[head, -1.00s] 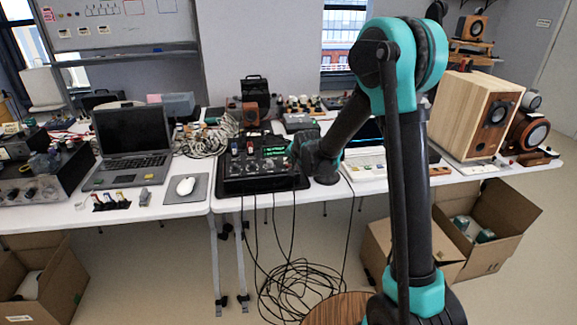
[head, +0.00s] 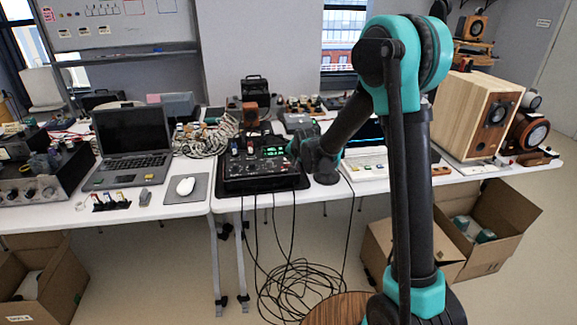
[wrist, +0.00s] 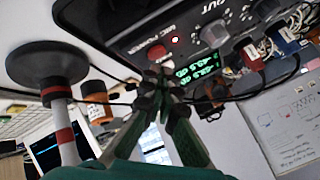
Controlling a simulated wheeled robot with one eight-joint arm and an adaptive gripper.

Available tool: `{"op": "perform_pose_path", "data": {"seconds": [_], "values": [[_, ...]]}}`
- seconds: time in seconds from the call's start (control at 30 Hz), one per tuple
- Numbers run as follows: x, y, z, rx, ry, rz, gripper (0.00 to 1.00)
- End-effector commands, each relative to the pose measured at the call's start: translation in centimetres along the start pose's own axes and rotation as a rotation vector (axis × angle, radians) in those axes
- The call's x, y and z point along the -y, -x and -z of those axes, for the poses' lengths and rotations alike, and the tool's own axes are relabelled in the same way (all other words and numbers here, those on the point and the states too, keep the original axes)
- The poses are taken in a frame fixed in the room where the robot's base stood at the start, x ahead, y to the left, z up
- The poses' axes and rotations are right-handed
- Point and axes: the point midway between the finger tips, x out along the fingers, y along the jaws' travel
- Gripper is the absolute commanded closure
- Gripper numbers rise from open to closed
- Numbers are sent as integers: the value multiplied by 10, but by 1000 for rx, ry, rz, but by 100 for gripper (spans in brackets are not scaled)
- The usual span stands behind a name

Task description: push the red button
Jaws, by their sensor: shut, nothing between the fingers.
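The red button (wrist: 157,54) is a dark red cap on the black device's panel in the wrist view, beside a small lit red light (wrist: 175,40). The black device (head: 235,184) stands on the white table in the head view, with green lit readouts; I cannot make out the button there. My gripper (wrist: 160,82) is shut and empty, its fingertips just below the button in the wrist view. I cannot tell whether they touch it. In the head view, my gripper (head: 294,148) is at the device's right side, partly hidden by my wrist.
A white keyboard-like unit (head: 366,172) and a wooden speaker (head: 468,115) are to the right. Black cables (head: 292,285) hang down and coil on the floor. Colored plugs (wrist: 285,40) stick out of the panel.

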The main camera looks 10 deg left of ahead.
Motion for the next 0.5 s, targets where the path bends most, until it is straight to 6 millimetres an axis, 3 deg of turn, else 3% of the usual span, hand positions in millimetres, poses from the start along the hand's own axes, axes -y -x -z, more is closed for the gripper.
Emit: {"op": "perform_pose_path", "data": {"seconds": [0.27,0.5], "values": [[1,1,1,0,0,0,100],[11,15,11,0,0,0,100]]}}
